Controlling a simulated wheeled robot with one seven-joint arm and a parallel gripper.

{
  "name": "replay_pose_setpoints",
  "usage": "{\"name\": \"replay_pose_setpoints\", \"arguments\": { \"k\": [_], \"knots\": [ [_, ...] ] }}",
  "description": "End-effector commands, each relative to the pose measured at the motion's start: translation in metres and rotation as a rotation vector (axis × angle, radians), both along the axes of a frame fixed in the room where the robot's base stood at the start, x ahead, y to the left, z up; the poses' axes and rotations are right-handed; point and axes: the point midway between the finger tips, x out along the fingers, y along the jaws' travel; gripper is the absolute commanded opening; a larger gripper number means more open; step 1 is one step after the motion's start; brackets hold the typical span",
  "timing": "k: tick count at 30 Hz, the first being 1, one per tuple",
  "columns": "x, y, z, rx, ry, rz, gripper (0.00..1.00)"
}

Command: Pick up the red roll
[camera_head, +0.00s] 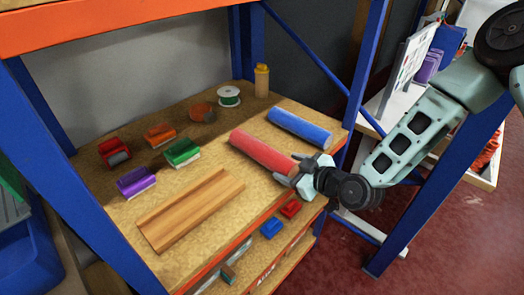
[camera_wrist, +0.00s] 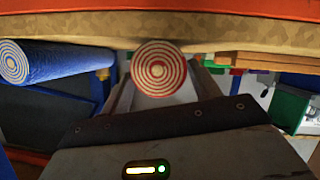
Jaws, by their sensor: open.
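The red roll (camera_head: 263,151) lies on the wooden shelf board, its near right end by my gripper (camera_head: 287,172). In the wrist view the end of the red roll (camera_wrist: 158,69) shows as red and cream rings, centred between the two fingers of my gripper (camera_wrist: 160,85). The fingers are apart, with one on each side of that end in the picture. I cannot tell whether they touch the roll. Part of the roll's near end is hidden by the gripper in the head view.
A blue roll (camera_head: 300,127) lies behind the red one, close by. A grooved wooden block (camera_head: 190,208) lies in front left. Coloured clamp-like pieces, a spool (camera_head: 229,96) and a yellow bottle (camera_head: 262,81) stand further back. A blue rack post (camera_head: 366,65) rises near my arm.

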Motion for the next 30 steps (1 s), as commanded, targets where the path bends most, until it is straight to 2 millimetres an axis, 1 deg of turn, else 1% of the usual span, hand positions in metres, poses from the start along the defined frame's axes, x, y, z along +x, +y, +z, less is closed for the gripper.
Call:
{"name": "replay_pose_setpoints", "arguments": {
  "k": [1,3,6,10,15,16,19,20,30],
  "knots": [
    [0.004,0.008,0.001,0.003,0.002,0.001,0.62],
    [0.01,0.016,-0.002,0.002,0.002,0.001,0.62],
    [0.018,0.023,-0.008,0.001,0.001,0.001,0.62],
    [0.021,0.026,-0.011,0.0,0.001,0.003,0.62],
    [0.021,0.026,-0.012,0.0,0.001,0.002,0.62],
    [0.021,0.026,-0.012,0.0,0.001,0.002,0.56],
    [0.021,0.026,-0.012,0.0,0.001,0.002,0.28],
    [0.021,0.026,-0.012,0.0,0.001,0.002,0.25],
    [0.022,0.026,-0.009,0.0,0.0,0.002,0.25]
  ]
}}
